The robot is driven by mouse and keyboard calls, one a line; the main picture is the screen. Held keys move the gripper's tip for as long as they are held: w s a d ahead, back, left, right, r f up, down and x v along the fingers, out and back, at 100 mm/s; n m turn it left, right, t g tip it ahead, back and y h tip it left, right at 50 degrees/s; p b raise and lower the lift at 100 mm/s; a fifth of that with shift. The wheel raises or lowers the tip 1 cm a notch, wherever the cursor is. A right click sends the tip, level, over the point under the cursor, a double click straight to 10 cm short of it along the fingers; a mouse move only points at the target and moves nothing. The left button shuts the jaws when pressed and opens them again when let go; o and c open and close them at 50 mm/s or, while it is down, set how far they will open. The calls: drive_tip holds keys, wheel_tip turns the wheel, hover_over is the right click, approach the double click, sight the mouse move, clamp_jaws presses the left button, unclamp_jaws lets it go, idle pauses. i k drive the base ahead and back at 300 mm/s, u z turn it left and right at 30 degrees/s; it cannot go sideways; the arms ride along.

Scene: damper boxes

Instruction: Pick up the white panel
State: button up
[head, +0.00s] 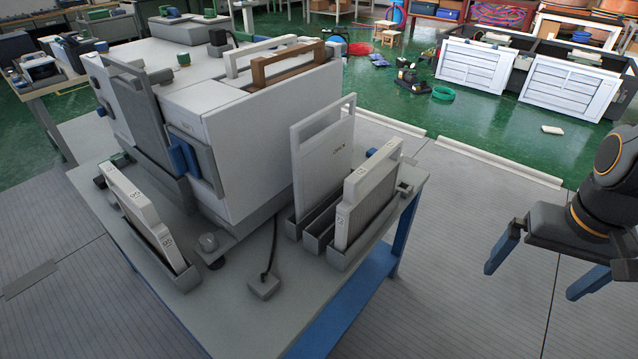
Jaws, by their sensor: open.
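A tall white panel (321,160) with a handle opening along its top stands upright in a slotted grey rack (318,232) on the bench's right part. A smaller white-edged panel with a grey face (367,208) stands in front of it in the same rack. Another narrow white panel (138,205) leans in a holder at the bench's left. I cannot tell for certain which one the task names. My gripper (534,281) is at the right, open and empty, over the floor and well apart from the bench and panels. The lower parts of the panels are hidden in their holders.
A big white box (250,135) with a brown handle frame (290,65) on top fills the bench (215,325). A small block with a cable (264,286) lies in front. Floor between bench and gripper (465,220) is clear. Louvred white panels (475,66) stand far back.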

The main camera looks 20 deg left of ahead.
sight(322, 163)
drive_tip(key=z, duration=0.05)
drive_tip(key=k, duration=0.5)
drive_tip(key=z, duration=0.8)
drive_tip(key=i, duration=0.7)
drive_tip(key=u, duration=2.25)
drive_tip(key=i, duration=0.45)
drive_tip(key=u, duration=2.25)
